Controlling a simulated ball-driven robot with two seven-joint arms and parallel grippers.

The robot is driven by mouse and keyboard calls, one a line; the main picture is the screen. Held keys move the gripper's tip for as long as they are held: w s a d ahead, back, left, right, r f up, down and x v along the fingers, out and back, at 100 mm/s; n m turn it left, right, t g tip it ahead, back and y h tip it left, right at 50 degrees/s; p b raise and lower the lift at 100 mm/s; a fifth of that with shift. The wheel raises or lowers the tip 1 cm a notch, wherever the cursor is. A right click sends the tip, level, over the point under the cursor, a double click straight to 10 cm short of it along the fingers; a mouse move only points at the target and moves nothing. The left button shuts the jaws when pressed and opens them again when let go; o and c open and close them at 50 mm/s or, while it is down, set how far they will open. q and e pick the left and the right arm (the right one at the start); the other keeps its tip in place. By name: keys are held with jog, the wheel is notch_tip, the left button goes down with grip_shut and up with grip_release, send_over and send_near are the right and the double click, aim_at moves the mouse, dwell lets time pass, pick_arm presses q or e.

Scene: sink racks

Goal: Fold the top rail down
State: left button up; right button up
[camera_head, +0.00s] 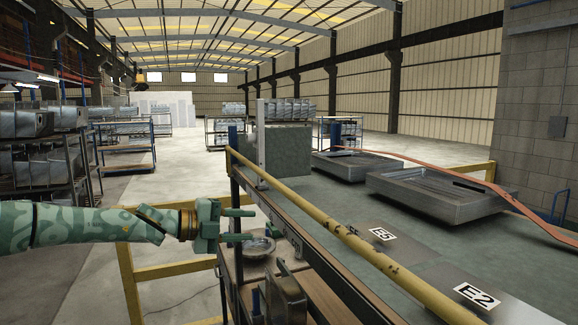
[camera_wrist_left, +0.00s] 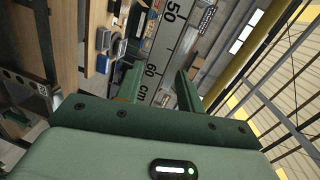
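A long yellow rail (camera_head: 318,219) runs diagonally from the centre toward the lower right in the head view; it looks like the top rail and is raised above a dark beam (camera_head: 318,255). It also seems to show at upper right in the wrist view (camera_wrist_left: 245,57). My left gripper (camera_head: 252,225) comes in from the left, just left of the rail's far part and apart from it. Its two fingers are spread with nothing held; they also show open in the wrist view (camera_wrist_left: 160,82). My right gripper is not in view.
A round metal dish (camera_head: 257,247) and a grey metal container (camera_head: 286,298) sit below the beam. A yellow frame (camera_head: 130,282) stands at lower left. Metal trays (camera_head: 433,193) lie beyond the rail. A centimetre scale (camera_wrist_left: 166,55) shows beyond my fingers in the wrist view.

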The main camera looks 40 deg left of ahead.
pick_arm(q)
jog(key=m+p, duration=0.2)
jog(key=p, duration=0.1)
send_near(278, 189)
jog(key=v, duration=0.3)
jog(key=shift+g, duration=0.4)
jog(key=p+x, duration=0.1)
jog(key=x, duration=0.3)
jog(key=p+x, duration=0.2)
jog(key=x, duration=0.2)
jog(key=p+x, duration=0.2)
jog(key=x, duration=0.2)
jog(key=shift+w+d+r, duration=0.15)
jog(key=shift+w+r, duration=0.15)
jog(key=shift+w, duration=0.15)
jog(key=shift+w+d+f, duration=0.2)
jog(key=shift+w+f, duration=0.05)
jog(key=shift+w, duration=0.3)
jog(key=shift+x, duration=0.8)
pick_arm(e)
notch_tip(278, 189, up, 9)
jog(key=shift+w+d+f, duration=0.15)
jog(key=shift+w+d, duration=0.1)
pick_arm(q)
jog(key=shift+d+r, duration=0.1)
jog(key=shift+r, duration=0.05)
grip_shut()
